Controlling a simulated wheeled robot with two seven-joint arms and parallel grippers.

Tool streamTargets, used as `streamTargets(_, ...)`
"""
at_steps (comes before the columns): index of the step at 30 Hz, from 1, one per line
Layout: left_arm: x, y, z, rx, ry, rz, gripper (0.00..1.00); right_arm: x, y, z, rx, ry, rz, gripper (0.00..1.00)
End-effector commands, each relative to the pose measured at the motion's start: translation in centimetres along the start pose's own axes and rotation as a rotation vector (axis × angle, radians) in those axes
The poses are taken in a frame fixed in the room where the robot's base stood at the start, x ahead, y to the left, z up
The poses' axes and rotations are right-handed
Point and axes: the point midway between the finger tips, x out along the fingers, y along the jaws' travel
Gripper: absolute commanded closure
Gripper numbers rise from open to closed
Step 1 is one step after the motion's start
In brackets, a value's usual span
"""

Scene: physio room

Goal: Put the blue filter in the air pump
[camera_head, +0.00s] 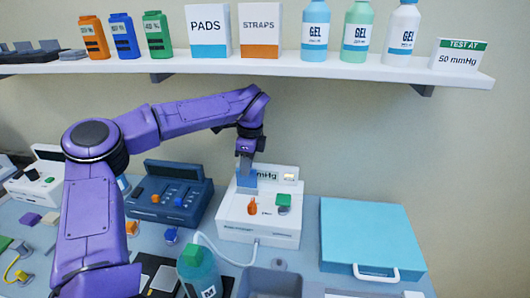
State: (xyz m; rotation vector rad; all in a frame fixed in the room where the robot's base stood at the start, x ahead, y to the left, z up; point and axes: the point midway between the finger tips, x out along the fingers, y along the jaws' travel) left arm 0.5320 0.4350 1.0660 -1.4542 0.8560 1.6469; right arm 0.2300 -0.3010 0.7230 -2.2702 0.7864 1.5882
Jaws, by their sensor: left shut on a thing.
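The air pump (235,214) is a white box at the centre of the table, with an "mmHg" label partly covered by my gripper. My left gripper (244,168) points down over the pump's back left part and is shut on the blue filter (243,180). The filter is upright below the fingers, in front of the label; I cannot tell whether it touches the pump. My right gripper is out of view.
A dark blue console (166,206) stands left of the pump, a light blue case (368,232) right of it. A green-capped bottle (199,272), a tube (212,247) and a grey bin (268,284) are in front. A loaded shelf (270,66) hangs above my arm.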

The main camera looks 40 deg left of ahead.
Motion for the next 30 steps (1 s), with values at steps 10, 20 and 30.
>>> streamTargets(10, 1.6, -0.5, -0.4, 0.0, -0.004, 0.006, 1.0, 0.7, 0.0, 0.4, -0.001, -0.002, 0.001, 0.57)
streamTargets(20, 5.4, -0.5, -0.8, -0.001, -0.005, 0.008, 1.0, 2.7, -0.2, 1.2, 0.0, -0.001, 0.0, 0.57)
streamTargets(30, 6.9, -0.5, -1.0, -0.001, -0.004, 0.007, 1.0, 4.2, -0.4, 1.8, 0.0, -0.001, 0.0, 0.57)
